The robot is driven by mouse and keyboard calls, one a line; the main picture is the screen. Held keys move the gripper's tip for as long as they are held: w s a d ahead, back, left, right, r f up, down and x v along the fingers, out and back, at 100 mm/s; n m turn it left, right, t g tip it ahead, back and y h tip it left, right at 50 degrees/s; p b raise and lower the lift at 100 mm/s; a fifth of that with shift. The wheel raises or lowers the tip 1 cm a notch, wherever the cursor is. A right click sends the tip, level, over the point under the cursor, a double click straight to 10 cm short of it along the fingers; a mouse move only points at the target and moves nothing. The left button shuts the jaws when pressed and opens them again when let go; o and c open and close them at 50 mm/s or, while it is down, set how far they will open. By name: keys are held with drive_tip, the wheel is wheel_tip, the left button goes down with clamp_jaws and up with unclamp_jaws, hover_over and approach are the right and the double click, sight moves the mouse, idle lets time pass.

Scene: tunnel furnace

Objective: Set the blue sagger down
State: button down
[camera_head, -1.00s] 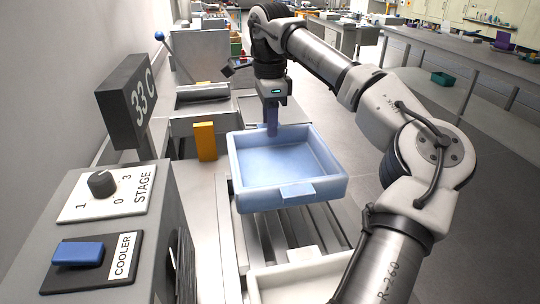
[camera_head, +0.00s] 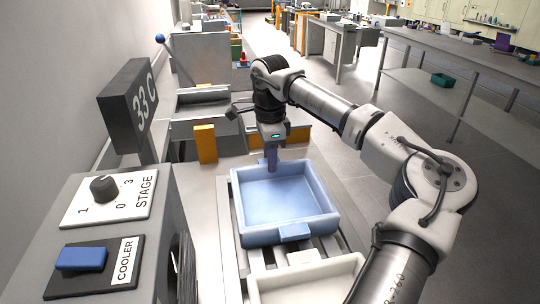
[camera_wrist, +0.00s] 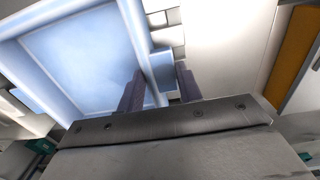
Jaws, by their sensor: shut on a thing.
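The blue sagger (camera_head: 286,204) is an open, square, shallow tray with a tab on its near wall. In the head view it is level, low over the slatted roller track. I cannot tell whether it touches the track. My gripper (camera_head: 271,160) is at its far wall, pointing down. In the wrist view the two dark fingers of my gripper (camera_wrist: 160,88) are shut on a tab of the blue sagger (camera_wrist: 80,55), one finger on the inner side of the wall. The sagger looks empty.
A white sagger (camera_head: 303,282) stands on the track just nearer. An orange block (camera_head: 205,144) stands at the far left. A control box with a STAGE knob (camera_head: 104,188), a blue COOLER switch (camera_head: 79,257) and a 33 C display (camera_head: 142,97) is on the left.

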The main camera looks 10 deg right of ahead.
drive_tip(key=c, duration=0.9)
unclamp_jaws()
drive_tip(key=shift+f, duration=0.1)
drive_tip(key=shift+c, duration=0.2)
wheel_tip(320, 180, up, 12)
drive_tip(key=shift+b, duration=0.3)
